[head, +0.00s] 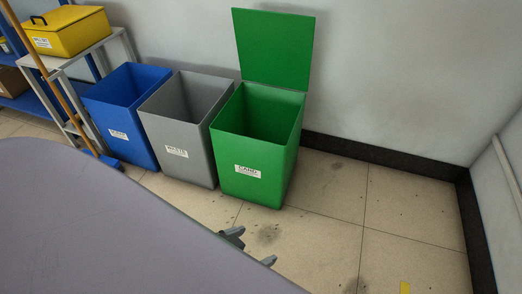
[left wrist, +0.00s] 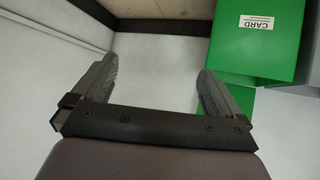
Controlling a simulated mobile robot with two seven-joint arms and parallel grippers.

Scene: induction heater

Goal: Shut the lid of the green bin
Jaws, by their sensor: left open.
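The green bin (head: 256,160) stands on the floor in the head view, with a white label on its front. Its lid (head: 273,47) is up, standing nearly upright at the back edge near the wall. The bin looks empty inside. In the left wrist view the green bin (left wrist: 258,50) shows at the upper right with its label, and part of the green lid (left wrist: 238,104) shows below it. My left gripper (head: 252,248) is low in front of the bin, apart from it. In the left wrist view its fingers (left wrist: 157,82) are spread and empty. My right gripper is not in view.
A grey bin (head: 178,150) and a blue bin (head: 125,132) stand open in a row left of the green one. A shelf with a yellow box (head: 68,35) and a broom (head: 60,90) are further left. The floor (head: 335,215) right of the green bin is clear up to the wall.

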